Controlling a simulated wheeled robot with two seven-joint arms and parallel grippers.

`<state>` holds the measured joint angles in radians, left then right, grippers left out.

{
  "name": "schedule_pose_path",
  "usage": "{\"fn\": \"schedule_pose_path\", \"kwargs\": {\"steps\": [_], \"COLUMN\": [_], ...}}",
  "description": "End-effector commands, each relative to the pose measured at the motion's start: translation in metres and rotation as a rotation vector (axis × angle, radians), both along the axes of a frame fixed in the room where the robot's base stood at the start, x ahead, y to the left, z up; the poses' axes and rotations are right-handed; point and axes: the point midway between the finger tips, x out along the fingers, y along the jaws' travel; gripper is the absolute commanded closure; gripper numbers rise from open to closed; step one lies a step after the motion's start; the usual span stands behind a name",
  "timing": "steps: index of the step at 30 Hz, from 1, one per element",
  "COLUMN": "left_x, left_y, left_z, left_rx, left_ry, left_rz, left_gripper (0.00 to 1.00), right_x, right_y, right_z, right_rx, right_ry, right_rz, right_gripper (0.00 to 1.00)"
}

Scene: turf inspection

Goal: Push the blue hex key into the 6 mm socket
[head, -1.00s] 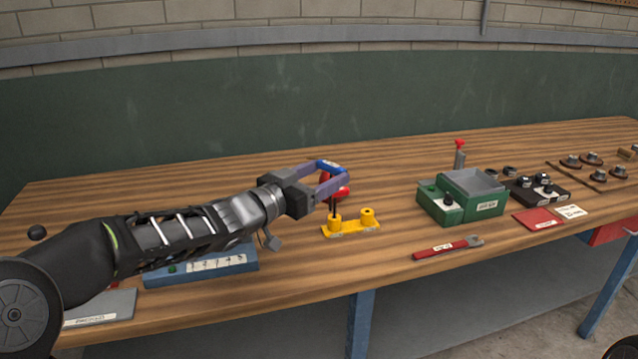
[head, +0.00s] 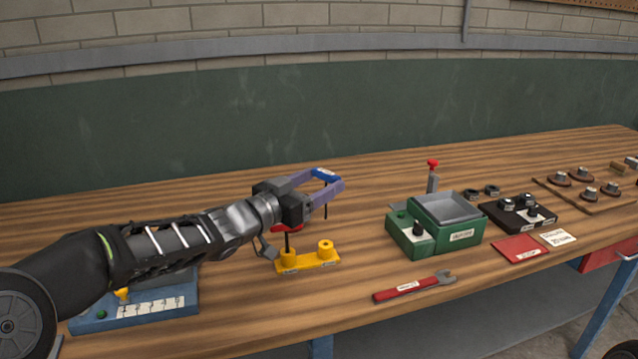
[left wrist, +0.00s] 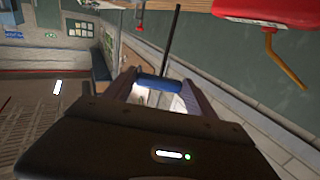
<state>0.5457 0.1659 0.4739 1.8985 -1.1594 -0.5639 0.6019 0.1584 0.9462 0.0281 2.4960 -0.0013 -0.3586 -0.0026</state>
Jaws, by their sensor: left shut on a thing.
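My left gripper (head: 328,182) is shut on the blue hex key (head: 325,174) by its handle. The dark shaft points down in the head view, above the right post of the yellow socket block (head: 307,262) and apart from it. That right post (head: 325,246) has an open hole on top. A red-handled key (head: 286,228) stands in the left post, its handle partly hidden by the gripper. In the left wrist view the blue handle (left wrist: 158,83) lies across the fingertips and its shaft runs upward. Socket sizes are not readable. My right gripper is not in view.
A red wrench (head: 413,287) lies right of the block. Beyond it are a green box (head: 470,234) with a tray, a black block (head: 516,213) and a red card (head: 520,248). A blue numbered box (head: 140,309) lies under my left arm. The wooden bench behind is clear.

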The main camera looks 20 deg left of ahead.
Motion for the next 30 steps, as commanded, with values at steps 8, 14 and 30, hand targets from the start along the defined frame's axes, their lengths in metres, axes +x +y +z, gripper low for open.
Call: {"fn": "schedule_pose_path", "kwargs": {"steps": [8,14,30], "left_x": [-0.001,-0.001,0.000], "left_y": [0.000,0.000,0.000], "left_z": [0.002,-0.016,-0.057], "left_rx": [0.000,0.000,0.000], "left_ry": [0.001,0.001,0.000], "left_rz": [-0.002,-0.002,-0.001], "left_gripper": [0.76,0.76,0.76], "right_x": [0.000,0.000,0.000], "right_y": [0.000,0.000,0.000], "right_z": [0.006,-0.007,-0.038], "right_rx": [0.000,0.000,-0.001], "right_ry": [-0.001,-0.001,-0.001], "right_rz": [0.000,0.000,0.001], "right_gripper": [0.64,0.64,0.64]}}
